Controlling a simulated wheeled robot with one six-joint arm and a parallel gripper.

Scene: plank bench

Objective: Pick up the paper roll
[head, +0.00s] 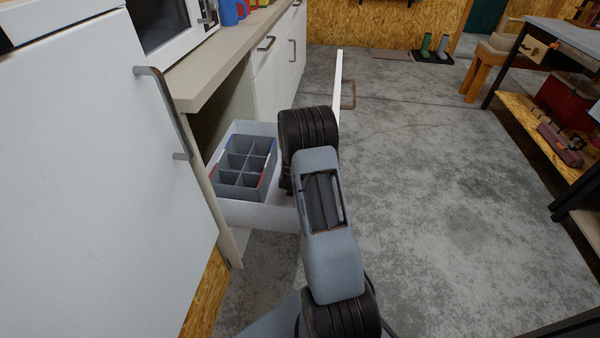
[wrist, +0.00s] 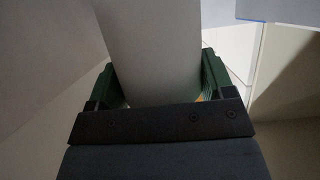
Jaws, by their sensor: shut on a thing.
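The paper roll (wrist: 150,35) is a plain pale grey-white cylinder in the wrist view, running up out of the top of the picture. My gripper (wrist: 158,72) has its two green fingers on either side of the roll and is shut on it. The roll's far end is out of the picture. In the head view my own arm covers the gripper, and I cannot make out the roll there.
An open white drawer (head: 265,215) lies below and left of my arm, holding a grey divided organizer (head: 240,182). A tall white cabinet (head: 90,170) stands close at left, beside a counter (head: 215,62) with a microwave (head: 168,25). Concrete floor (head: 440,190) is clear at right.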

